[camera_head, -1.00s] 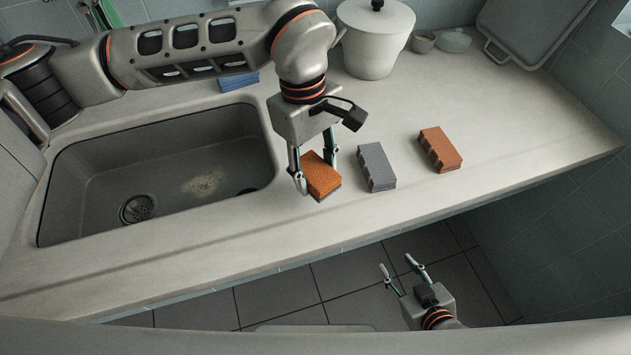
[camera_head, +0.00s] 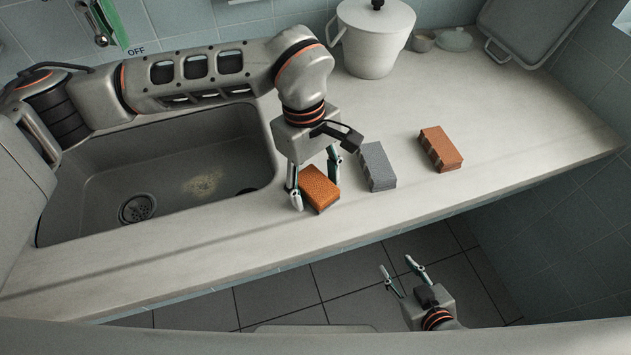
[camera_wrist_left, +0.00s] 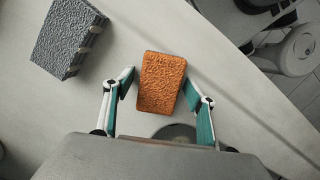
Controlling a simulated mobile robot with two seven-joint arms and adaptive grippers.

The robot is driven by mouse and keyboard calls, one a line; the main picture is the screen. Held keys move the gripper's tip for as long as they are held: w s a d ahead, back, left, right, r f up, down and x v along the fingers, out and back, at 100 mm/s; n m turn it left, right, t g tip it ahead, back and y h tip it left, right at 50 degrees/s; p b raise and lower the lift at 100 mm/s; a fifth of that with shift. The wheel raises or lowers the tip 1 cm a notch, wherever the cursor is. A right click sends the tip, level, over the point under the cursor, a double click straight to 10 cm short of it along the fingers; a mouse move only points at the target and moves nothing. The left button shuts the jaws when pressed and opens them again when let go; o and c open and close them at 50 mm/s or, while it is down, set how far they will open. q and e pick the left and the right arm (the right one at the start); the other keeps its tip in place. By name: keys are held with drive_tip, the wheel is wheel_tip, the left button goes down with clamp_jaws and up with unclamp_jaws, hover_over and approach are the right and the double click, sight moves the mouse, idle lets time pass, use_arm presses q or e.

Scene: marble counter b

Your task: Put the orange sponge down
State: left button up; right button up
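An orange sponge (camera_head: 320,188) is near the front of the counter (camera_head: 480,155), right of the sink. It looks to lie on the counter, though its underside is hidden. In the left wrist view the orange sponge (camera_wrist_left: 161,84) is between the fingers of my left gripper (camera_wrist_left: 158,82). A gap shows at the left finger; the right finger is at or very near the sponge's edge. In the head view my left gripper (camera_head: 315,180) stands over the sponge with a finger on each side. My right gripper (camera_head: 401,275) is open and empty, below the counter's front edge.
A grey sponge (camera_head: 377,167) lies just right of the orange one. An orange-brown sponge (camera_head: 440,149) lies further right. The sink (camera_head: 75,190) opens to the left. A white pot (camera_head: 375,40) stands behind.

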sight(310, 178)
use_arm(q)
wheel_tip(310, 178, up, 12)
drive_tip(key=w+a, duration=0.1)
drive_tip(key=shift+w+p, duration=0.15)
drive_tip(key=shift+p, duration=0.15)
idle(0.3)
drive_tip(key=shift+a, duration=0.1)
idle(0.3)
